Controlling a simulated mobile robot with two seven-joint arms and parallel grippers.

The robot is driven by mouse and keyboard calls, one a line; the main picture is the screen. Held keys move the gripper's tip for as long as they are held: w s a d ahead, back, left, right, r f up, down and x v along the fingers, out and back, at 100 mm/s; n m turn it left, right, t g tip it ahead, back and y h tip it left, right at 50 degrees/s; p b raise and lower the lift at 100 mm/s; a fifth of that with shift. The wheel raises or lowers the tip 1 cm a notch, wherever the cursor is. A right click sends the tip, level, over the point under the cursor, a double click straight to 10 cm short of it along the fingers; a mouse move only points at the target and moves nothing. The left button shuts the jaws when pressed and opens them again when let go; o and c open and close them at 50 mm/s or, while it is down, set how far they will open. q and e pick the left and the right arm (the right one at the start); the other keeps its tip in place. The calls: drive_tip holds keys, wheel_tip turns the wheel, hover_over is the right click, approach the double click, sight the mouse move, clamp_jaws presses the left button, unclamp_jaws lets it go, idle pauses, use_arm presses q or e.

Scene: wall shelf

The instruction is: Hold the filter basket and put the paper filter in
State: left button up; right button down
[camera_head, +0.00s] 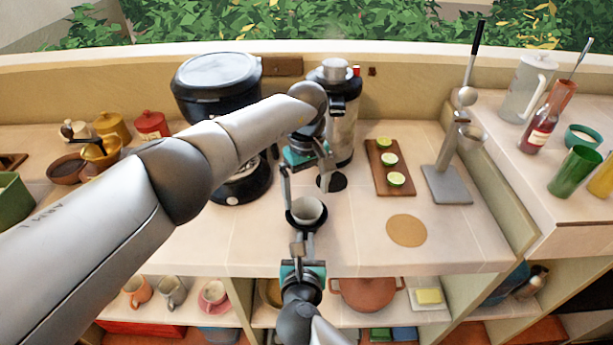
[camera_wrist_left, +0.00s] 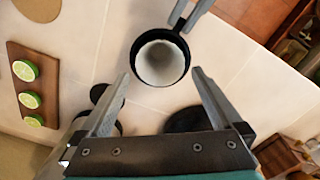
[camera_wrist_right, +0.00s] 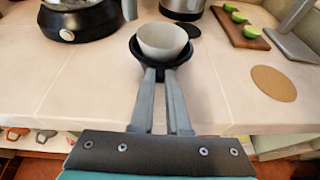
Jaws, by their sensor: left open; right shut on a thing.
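The black filter basket (camera_head: 303,224) is held over the counter by my right gripper (camera_head: 298,249), shut on its handle. The white paper filter (camera_head: 307,209) sits inside the basket, open side up. In the right wrist view, the paper filter (camera_wrist_right: 163,42) rises above the black basket rim (camera_wrist_right: 178,63). In the left wrist view, the paper filter (camera_wrist_left: 160,64) lies within the basket's ring. My left gripper (camera_head: 306,193) is open above the basket, its fingers apart and to either side, holding nothing. How deep the filter sits is hidden.
The counter's front edge lies below the basket, with shelves underneath.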

use_arm(q)
drive_tip(key=shift+r, duration=2)
use_arm(e)
drive_tip(key=c, duration=0.8)
unclamp_jaws()
drive_tip(key=shift+s, duration=0.1)
